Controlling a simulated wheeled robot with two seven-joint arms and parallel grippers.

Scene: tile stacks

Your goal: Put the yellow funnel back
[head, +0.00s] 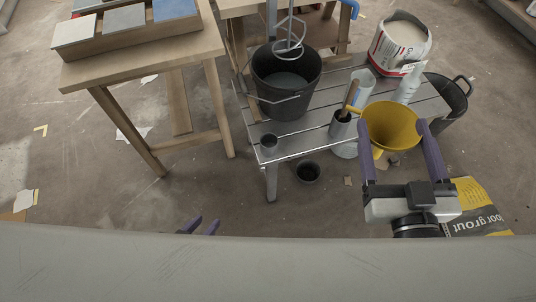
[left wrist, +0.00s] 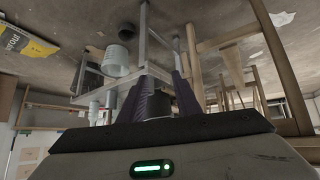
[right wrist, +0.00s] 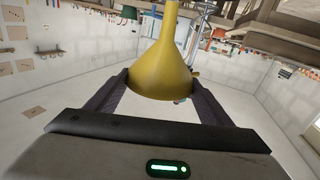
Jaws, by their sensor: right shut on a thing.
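The yellow funnel (head: 379,113) is between the fingers of my right gripper (head: 402,138), wide mouth up and spout down in the head view. My right gripper is shut on its rim, and the funnel appears in front of the right end of the grey slatted bench (head: 311,133). The right wrist view shows the funnel (right wrist: 165,65) between both fingers, with its spout toward the top of the picture. My left gripper (head: 199,225) is low at the near edge, mostly hidden; its two fingers stand apart and empty, also in the left wrist view (left wrist: 165,88).
The bench carries a black bucket (head: 284,101) with a mixer whisk, a small cup (head: 269,144), a tool cup (head: 341,125), a bottle (head: 408,86) and an open bag (head: 402,42). A black pot (head: 308,172) and a grout bag (head: 480,205) lie on the floor. A wooden table (head: 138,57) holds tiles.

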